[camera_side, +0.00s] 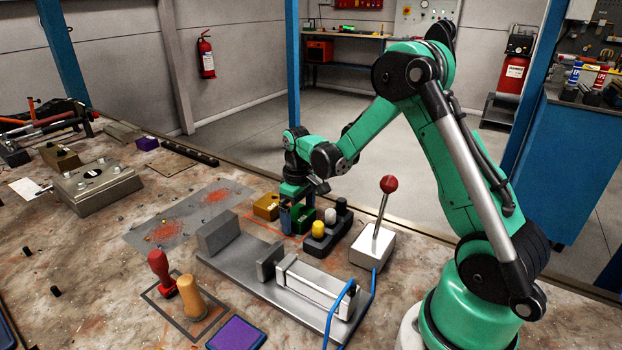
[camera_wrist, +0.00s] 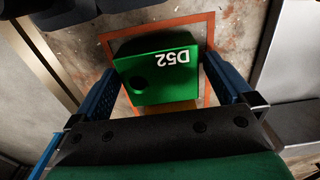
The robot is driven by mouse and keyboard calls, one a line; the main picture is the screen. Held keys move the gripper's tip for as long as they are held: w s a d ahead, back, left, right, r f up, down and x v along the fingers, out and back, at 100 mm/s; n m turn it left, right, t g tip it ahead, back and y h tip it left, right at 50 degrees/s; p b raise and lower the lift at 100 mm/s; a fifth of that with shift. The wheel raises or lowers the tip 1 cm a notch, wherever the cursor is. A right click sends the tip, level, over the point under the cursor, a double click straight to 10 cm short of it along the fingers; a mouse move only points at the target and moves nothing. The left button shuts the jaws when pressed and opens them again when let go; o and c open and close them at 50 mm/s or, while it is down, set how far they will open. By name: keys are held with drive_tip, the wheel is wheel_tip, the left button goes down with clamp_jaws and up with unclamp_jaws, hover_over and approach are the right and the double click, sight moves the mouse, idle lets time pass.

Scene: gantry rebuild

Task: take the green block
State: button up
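In the side view the green block (camera_side: 302,219) is partly hidden by a finger. It appears to rest on the bench. My gripper (camera_side: 295,215) points down over it. In the wrist view the gripper (camera_wrist: 160,65) has one blue finger on each side of the block. Strips of the orange outline show between fingers and block, so it looks open. Whether the fingertips touch the block is unclear.
A yellow-brown block (camera_side: 266,206) stands close left of the gripper. A dark holder with capped pegs (camera_side: 327,233) is close on the right, before a white lever box (camera_side: 371,246). A grey vise (camera_side: 285,280) lies in front. An orange outline (camera_wrist: 207,20) surrounds the green block.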

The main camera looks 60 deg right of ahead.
sight(299, 212)
drive_tip(key=c, duration=1.3)
drive_tip(key=shift+o, duration=0.2)
drive_tip(key=shift+r, duration=3.75)
